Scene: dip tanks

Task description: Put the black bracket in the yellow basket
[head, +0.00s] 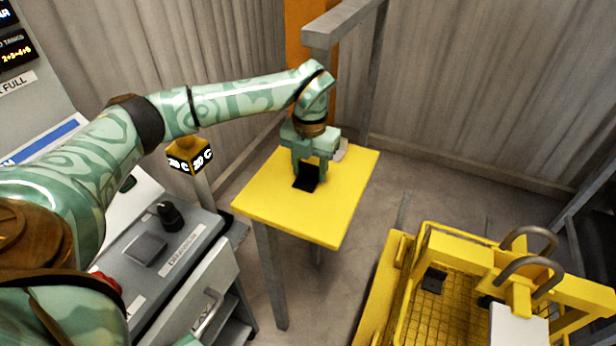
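A black bracket (306,182) is on the yellow tabletop (285,220). My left gripper (309,176) points down over it, with its fingers apart on either side of the bracket's upper part. I cannot tell whether they touch or clamp it. The yellow basket (470,243) with a mesh floor stands at the lower right, apart from the table. A small black piece (433,281) is inside the basket, near its far left corner. My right gripper is not in view.
A light grey object (341,149) sits behind my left gripper on the table. Curved grey handles (536,262) and a white block (517,328) are at the basket's right. A grey post (374,70) rises behind the table. A control console (165,250) is at left.

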